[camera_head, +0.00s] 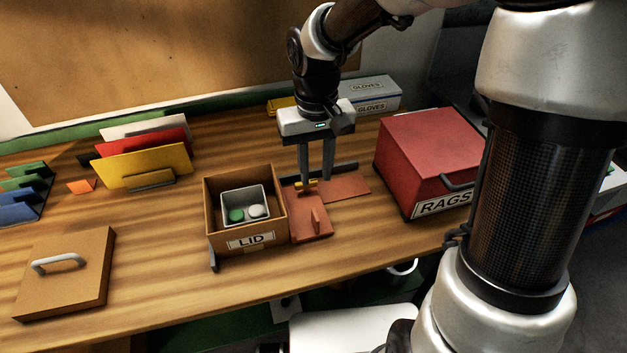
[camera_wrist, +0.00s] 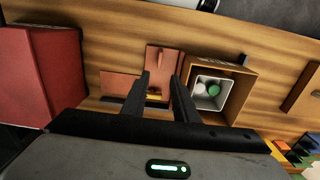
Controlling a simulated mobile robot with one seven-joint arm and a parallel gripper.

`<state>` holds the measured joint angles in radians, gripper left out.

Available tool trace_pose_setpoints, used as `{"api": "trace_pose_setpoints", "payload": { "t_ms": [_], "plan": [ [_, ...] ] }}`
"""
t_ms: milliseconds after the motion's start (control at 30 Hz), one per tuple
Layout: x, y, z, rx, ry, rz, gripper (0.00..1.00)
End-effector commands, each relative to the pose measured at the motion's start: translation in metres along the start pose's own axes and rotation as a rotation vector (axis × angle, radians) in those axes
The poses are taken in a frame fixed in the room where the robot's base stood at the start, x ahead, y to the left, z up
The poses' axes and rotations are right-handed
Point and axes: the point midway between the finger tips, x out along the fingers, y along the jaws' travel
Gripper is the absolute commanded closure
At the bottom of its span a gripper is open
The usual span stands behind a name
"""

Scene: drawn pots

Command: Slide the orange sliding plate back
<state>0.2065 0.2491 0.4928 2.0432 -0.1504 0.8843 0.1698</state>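The orange sliding plate (camera_head: 303,228) lies flat on the table, right of the box marked LID, with a small upright fin near its front. It also shows in the wrist view (camera_wrist: 156,63). A second flat orange piece (camera_head: 348,188) lies to its right and further back, in front of a dark bar. A small yellow piece (camera_head: 307,184) sits at the plate's back end. My gripper (camera_head: 316,178) points down over the back of the plate, behind the fin. Its fingers are apart, with nothing held between them, also in the wrist view (camera_wrist: 162,78). Whether they touch anything is unclear.
The open LID box (camera_head: 222,230) holds a grey tray with green and white round things. A red RAGS box (camera_head: 430,150) stands on the right. A brown lid with a handle (camera_head: 70,285) lies front left. Upright coloured boards (camera_head: 150,165) stand back left.

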Motion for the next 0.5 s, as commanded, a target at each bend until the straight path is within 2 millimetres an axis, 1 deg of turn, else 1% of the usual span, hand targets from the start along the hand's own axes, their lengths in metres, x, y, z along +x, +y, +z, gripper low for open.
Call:
{"api": "trace_pose_setpoints", "payload": {
  "t_ms": [167,500],
  "plan": [
    [0.033,0.0,0.002,-0.002,-0.005,-0.001,0.73],
    [0.108,-0.001,0.002,-0.002,-0.005,-0.002,0.73]
  ]
}}
